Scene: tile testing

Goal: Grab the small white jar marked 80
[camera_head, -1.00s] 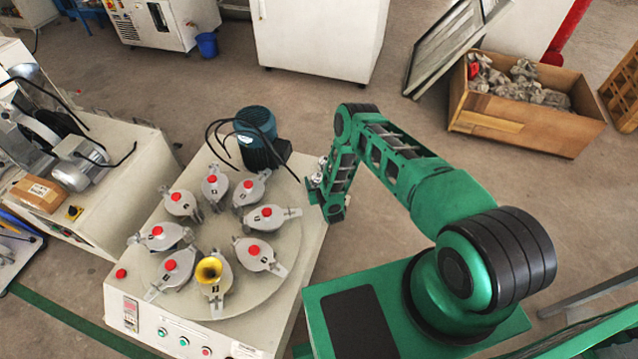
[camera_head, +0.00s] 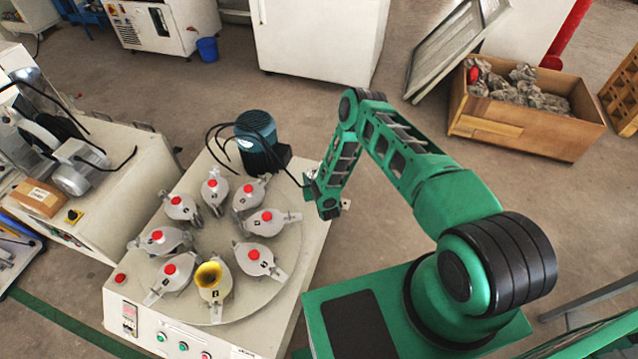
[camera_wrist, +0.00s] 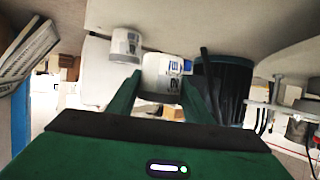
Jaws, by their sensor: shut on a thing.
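In the wrist view my gripper (camera_wrist: 160,88) has its two green fingers on either side of a small white jar (camera_wrist: 164,66) with dark and blue print. The fingers are shut on this jar. Its number is too small and tilted to read surely. A second small white jar (camera_wrist: 126,44) with a blue mark is just to the left of it, outside the fingers. In the head view the end of my arm is beside the machine's right edge, and the jar in my fingers cannot be made out clearly.
A white machine (camera_head: 135,285) carries a round plate with several grey lidded pots (camera_head: 265,222) and a dark motor (camera_head: 258,140). A wooden crate of scrap (camera_head: 510,122) stands at the back right. Open floor lies between the crate and my arm.

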